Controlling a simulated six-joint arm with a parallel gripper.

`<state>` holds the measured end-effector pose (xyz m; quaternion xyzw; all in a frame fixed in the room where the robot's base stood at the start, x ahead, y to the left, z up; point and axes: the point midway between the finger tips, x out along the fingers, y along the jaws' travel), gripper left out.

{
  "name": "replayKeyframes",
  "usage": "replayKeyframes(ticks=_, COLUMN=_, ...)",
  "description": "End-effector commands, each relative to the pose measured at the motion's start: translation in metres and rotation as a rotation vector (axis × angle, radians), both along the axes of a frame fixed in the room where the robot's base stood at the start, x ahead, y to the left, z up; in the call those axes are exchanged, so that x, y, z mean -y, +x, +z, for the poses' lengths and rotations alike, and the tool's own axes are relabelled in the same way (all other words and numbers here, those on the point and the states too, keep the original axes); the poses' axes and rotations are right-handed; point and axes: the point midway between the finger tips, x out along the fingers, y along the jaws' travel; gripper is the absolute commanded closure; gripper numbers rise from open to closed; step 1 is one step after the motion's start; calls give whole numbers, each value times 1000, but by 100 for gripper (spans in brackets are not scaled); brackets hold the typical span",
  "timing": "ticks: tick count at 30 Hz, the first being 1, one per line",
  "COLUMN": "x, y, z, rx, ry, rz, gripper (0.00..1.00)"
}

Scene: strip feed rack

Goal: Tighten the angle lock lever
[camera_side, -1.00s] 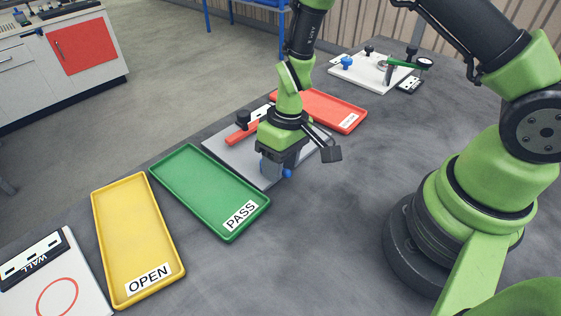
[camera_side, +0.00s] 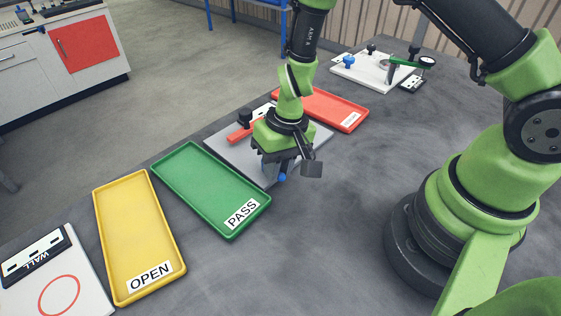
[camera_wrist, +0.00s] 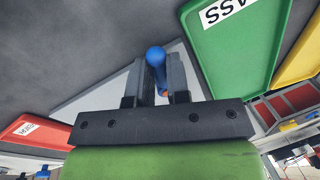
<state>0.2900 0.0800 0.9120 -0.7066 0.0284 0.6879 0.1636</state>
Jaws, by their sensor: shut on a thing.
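The blue lever (camera_wrist: 156,58), with a round end, sits between the two fingers of my gripper (camera_wrist: 157,78) in the wrist view. My gripper is shut on it. In the side view my gripper (camera_side: 276,166) points down over the near edge of the grey plate (camera_side: 232,154), and the blue end of the lever (camera_side: 282,178) pokes out below the fingers. The base of the lever and what it clamps are hidden by my gripper. A red bar (camera_side: 240,134) and a black knob (camera_side: 245,118) show on the plate behind my wrist.
A green PASS tray (camera_side: 191,211) and a yellow OPEN tray (camera_side: 168,226) lie left of the plate; a red tray (camera_side: 327,118) lies behind it. The bench to the right is clear.

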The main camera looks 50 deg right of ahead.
Motion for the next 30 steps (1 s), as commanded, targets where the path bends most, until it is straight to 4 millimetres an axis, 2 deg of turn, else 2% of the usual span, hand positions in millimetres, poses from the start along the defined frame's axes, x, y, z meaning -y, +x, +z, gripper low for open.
replayKeyframes(ticks=18, x=-18, y=8, z=1, rx=-1, ry=1, rz=-572, gripper=100)
replayKeyframes(ticks=30, x=-22, y=13, z=0, rx=2, ry=2, rz=-743, gripper=100)
